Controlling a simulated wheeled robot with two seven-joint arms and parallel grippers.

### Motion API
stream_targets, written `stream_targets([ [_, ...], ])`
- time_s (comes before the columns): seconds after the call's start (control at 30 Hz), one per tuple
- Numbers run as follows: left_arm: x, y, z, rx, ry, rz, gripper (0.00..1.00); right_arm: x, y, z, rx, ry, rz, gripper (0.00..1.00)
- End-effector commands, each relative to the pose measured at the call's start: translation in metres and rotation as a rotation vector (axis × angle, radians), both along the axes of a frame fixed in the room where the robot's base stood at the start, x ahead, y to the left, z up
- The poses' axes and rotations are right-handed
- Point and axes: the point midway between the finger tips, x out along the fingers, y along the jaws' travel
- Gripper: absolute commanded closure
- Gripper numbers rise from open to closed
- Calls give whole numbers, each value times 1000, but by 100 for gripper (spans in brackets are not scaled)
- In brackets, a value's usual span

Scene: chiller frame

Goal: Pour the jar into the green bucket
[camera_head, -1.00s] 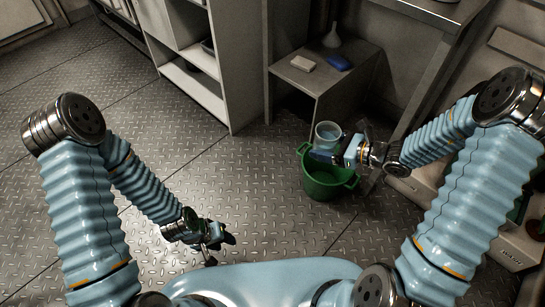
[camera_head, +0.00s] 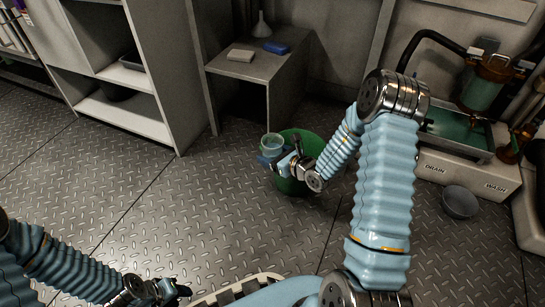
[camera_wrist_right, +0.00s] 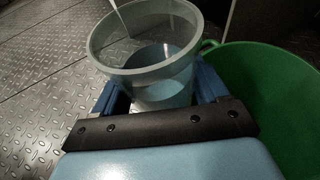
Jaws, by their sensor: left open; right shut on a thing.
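The jar (camera_head: 271,142) is a pale, see-through cup with a wide open mouth. My right gripper (camera_head: 270,157) is shut on it and holds it roughly upright at the left side of the green bucket (camera_head: 314,143). In the right wrist view the jar (camera_wrist_right: 150,88) sits between the blue fingers, its mouth up, with a bluish content low inside. The bucket (camera_wrist_right: 268,100) is to its right there, and its inside looks empty where visible. My arm hides part of the bucket in the head view. My left gripper (camera_head: 182,291) is open and empty, low over the floor.
A grey side table (camera_head: 262,62) behind the bucket holds a pale block (camera_head: 240,55), a blue block (camera_head: 276,47) and a funnel (camera_head: 262,26). A shelf unit (camera_head: 150,80) stands left. A wash station (camera_head: 460,165) and a grey bowl (camera_head: 459,202) are right. The floor at left is clear.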

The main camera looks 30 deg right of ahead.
Motion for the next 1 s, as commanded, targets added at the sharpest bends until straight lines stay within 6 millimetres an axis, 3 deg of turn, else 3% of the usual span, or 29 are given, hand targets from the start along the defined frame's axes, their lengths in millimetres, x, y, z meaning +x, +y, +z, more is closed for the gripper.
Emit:
stream_targets([
  [0.27,0,0,14,0,2,-1,57,0,-4,8,78,28,-1,71],
  [0.37,-1,0,28,-1,4,-3,57,2,-9,15,179,60,-2,71],
  [0.47,-1,-1,30,-2,5,-3,57,5,-19,3,325,108,-2,71],
  [0.57,-2,-1,49,-2,8,-5,57,4,-17,16,453,149,2,71],
  [0.67,-2,-1,48,-3,9,-7,57,2,-9,4,615,204,4,71],
  [1.0,-2,-1,45,-3,10,-6,57,2,-9,4,601,198,4,71],
])
